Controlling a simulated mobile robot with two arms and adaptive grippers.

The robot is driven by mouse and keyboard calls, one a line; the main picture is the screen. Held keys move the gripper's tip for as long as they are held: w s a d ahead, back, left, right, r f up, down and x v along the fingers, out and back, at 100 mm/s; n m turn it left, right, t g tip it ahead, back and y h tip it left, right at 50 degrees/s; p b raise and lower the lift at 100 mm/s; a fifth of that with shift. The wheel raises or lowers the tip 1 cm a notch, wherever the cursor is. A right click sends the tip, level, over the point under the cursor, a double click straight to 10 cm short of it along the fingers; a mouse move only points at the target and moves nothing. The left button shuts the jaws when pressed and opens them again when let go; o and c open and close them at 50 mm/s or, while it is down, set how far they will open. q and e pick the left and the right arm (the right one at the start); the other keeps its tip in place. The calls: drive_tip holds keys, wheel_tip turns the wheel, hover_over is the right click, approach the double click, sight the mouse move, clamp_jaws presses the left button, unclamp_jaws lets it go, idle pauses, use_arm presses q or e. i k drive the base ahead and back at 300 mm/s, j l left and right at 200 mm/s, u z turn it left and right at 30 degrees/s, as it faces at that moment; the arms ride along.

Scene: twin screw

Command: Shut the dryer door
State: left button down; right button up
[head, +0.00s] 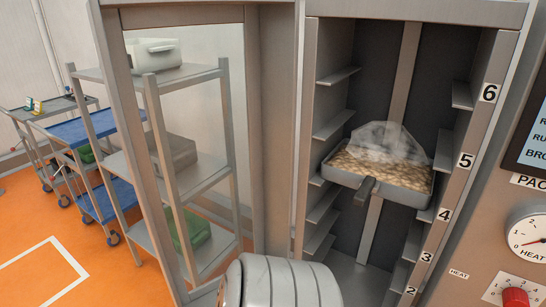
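The dryer (415,10) is a grey metal cabinet with its front opening facing me. Its door (272,130), a grey frame around a clear glass pane, stands wide open to the left of the opening. A tray (398,188) with a dark handle sits inside on the shelf rails, around the marks 4 and 5. It holds pale pieces under a clear plastic sheet or bag. A ribbed grey part of mine rises at the bottom centre, in front of the door's lower end and the cabinet floor. Neither gripper shows.
A control panel with a gauge (528,236) and red knob (515,298) is right of the opening. Through the glass, a shelf rack (190,80) holds boxes.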

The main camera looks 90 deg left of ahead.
sight(271, 28)
drive_tip(key=k+j+u, duration=0.2)
drive_tip(key=k+j, duration=1.2)
drive_tip(key=j, duration=1)
drive_tip(key=i+j, duration=0.15)
drive_tip(key=j, duration=0.85)
drive_tip(key=k+u, duration=0.05)
